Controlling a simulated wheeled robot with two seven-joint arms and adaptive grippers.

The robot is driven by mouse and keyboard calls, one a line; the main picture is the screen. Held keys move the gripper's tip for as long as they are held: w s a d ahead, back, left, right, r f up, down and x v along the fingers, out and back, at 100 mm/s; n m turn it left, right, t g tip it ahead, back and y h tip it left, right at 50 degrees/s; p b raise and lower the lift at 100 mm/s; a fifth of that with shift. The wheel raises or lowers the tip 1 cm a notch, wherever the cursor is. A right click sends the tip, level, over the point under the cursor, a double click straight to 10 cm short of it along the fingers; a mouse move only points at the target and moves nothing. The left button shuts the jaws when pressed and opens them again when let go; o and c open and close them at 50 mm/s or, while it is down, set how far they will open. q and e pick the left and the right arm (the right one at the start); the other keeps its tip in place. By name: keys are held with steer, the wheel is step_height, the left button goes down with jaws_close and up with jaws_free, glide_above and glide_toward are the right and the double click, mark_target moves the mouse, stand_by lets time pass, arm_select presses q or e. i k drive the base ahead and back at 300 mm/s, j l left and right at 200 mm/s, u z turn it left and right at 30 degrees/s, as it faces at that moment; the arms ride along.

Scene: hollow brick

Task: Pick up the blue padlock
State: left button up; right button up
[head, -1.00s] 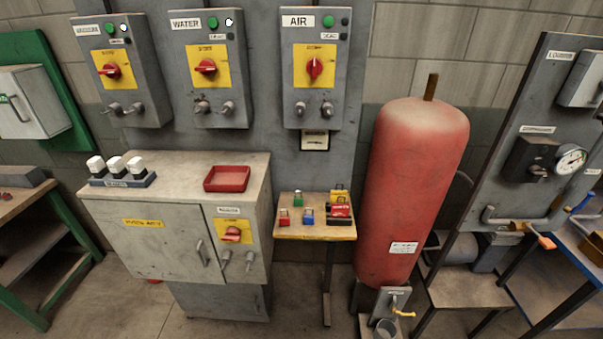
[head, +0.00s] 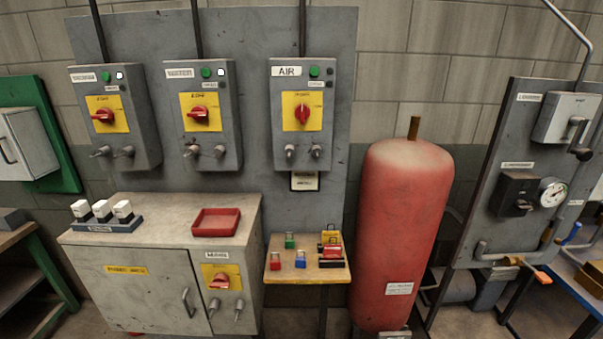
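The blue padlock (head: 300,261) sits on a small wooden-topped stand (head: 285,275) in the lower middle of the head view. A red padlock (head: 275,263) is on its left and a green padlock (head: 290,242) is behind it. To its right are a red box-like item (head: 331,256) and a yellow item (head: 331,238). Neither of my grippers shows in the view.
A grey cabinet (head: 130,270) stands left of the stand, with a red tray (head: 215,222) and several white-topped pieces in a rack (head: 108,224) on top. A large red tank (head: 403,230) stands close on the right. Three switch boxes, one labelled AIR (head: 302,135), hang on the panel behind.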

mark_target(300, 262)
steer(key=k+j+z, duration=0.15)
steer(key=j+z, duration=0.25)
steer(key=k+j+z, duration=0.15)
steer(key=z, duration=0.3)
steer(key=k+j+z, duration=0.25)
steer(key=z, duration=0.15)
steer(key=k+j+z, duration=0.25)
steer(key=z, duration=0.15)
